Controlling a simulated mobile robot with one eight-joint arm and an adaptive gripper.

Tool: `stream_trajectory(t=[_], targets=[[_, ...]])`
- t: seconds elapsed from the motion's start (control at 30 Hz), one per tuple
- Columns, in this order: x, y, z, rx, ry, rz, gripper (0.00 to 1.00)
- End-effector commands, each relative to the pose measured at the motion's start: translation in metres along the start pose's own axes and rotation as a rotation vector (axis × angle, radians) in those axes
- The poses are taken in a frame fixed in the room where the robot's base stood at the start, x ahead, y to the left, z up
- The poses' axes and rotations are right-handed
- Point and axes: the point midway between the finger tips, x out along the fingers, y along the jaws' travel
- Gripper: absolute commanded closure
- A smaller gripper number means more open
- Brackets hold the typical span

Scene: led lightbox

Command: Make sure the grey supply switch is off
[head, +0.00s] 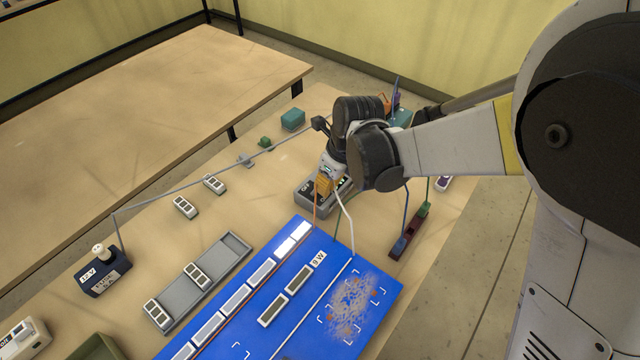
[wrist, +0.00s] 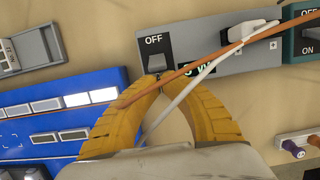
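The grey supply box (wrist: 218,60) fills the upper middle of the wrist view. Its dark grey switch lever (wrist: 158,62) stands just below the "OFF" label. Any "ON" label is hidden by my fingers, and I cannot tell for sure which way the lever is set. My gripper (wrist: 159,78) has its yellow fingertips together, with nothing visible held, right at the lever's lower end; contact is unclear. In the head view the grey supply box (head: 340,207) sits behind the blue board, with my gripper (head: 323,192) over it and hiding its switch.
Orange (wrist: 230,52) and white (wrist: 190,84) wires cross close to my fingers. A teal switch box (wrist: 298,48) stands to the right. The blue board (head: 375,290) with light strips lies in front. A grey tray (head: 222,262) and a 12 V unit (head: 102,275) are at left.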

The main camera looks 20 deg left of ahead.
Motion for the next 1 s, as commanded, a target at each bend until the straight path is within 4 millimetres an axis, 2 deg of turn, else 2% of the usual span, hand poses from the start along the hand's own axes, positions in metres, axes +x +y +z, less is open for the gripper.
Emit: stream_trajectory(t=[1.0], targets=[[0.010,0.000,0.038,-0.001,0.001,0.000,1.00]])
